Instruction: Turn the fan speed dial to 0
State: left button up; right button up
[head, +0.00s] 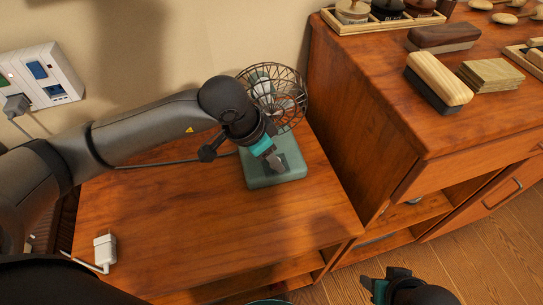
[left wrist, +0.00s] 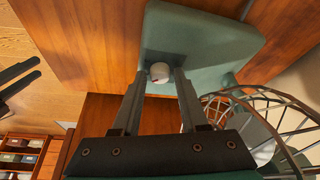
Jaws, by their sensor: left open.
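The desk fan has a round wire cage (head: 291,90) and a green base (head: 289,175). In the left wrist view the base (left wrist: 205,45) shows from above, with a small whitish round dial (left wrist: 159,73) at its edge. My left gripper (head: 276,162) is at the base in the head view. In the left wrist view its open fingertips (left wrist: 159,71) stand either side of the dial, very close to it; I cannot tell whether they touch. The dial's setting cannot be read. My right gripper (head: 371,287) is low at the bottom, away from the fan; its fingers (left wrist: 22,77) look apart in the left wrist view.
The fan stands on a low wooden cabinet top (head: 180,225), mostly clear. A white power adapter (head: 105,250) lies near its left front. A wall socket (head: 42,75) has a plug in it. A taller wooden cabinet (head: 365,110) with brushes (head: 440,80) rises close on the right.

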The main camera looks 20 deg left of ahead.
pick_arm(q)
grip_shut()
dwell(0.4)
